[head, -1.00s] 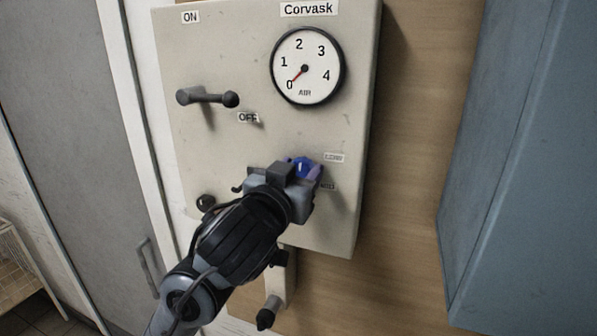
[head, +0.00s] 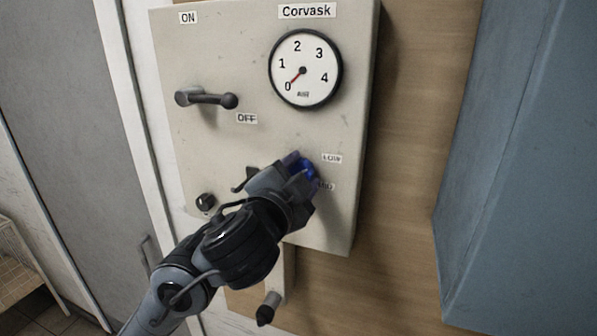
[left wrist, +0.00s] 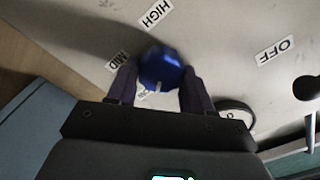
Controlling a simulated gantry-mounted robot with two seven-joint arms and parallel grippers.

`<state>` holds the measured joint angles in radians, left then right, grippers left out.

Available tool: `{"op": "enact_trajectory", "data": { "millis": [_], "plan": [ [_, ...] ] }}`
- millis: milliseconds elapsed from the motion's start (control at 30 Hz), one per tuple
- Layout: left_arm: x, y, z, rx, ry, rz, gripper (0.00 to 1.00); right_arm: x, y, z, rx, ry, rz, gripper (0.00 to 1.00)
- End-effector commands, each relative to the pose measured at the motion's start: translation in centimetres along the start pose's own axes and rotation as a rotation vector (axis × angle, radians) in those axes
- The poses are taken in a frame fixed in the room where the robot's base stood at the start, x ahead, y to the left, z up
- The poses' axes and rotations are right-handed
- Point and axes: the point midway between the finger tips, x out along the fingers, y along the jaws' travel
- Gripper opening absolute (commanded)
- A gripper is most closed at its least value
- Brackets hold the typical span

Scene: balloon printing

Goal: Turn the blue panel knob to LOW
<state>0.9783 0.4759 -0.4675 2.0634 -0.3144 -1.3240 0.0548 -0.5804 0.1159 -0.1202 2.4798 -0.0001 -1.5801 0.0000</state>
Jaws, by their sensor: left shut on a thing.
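The blue panel knob (head: 307,168) is on the lower right of the beige panel (head: 200,150), beside the LOW label (head: 332,158). In the left wrist view the blue knob (left wrist: 160,68) sits between the two dark fingers of my left gripper (left wrist: 160,86). My left gripper (head: 303,168) is shut on the knob and hides part of it in the head view. The MID label (left wrist: 117,61) and HIGH label (left wrist: 156,13) show in the left wrist view. A small label by the knob's lower edge is partly covered. I cannot tell where the knob's mark points. My right gripper is not in view.
A lever (head: 208,98) with a round end stands out on the panel's upper left, near the OFF label (head: 246,118). A gauge (head: 305,70) above the knob reads about 0. A small black fitting (head: 206,202) is at lower left. A blue-grey cabinet (head: 515,170) stands at right.

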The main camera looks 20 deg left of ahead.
Motion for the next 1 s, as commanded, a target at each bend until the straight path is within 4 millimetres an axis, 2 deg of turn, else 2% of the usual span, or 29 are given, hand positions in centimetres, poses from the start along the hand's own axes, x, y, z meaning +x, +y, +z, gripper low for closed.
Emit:
{"op": "enact_trajectory", "data": {
  "millis": [333,833,867,1000],
  "plan": [
    [-0.03,0.02,-0.05,0.131,0.001,-0.001,0.2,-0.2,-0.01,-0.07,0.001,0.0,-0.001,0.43],
    [-0.03,0.05,-0.04,0.149,0.001,-0.001,0.2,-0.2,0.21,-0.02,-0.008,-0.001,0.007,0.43],
    [-0.03,0.05,-0.05,0.149,0.002,-0.001,0.52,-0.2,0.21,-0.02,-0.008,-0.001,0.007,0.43],
    [-0.03,0.05,-0.04,0.148,0.001,-0.001,0.74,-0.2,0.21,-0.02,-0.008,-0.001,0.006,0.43]
  ]
}}
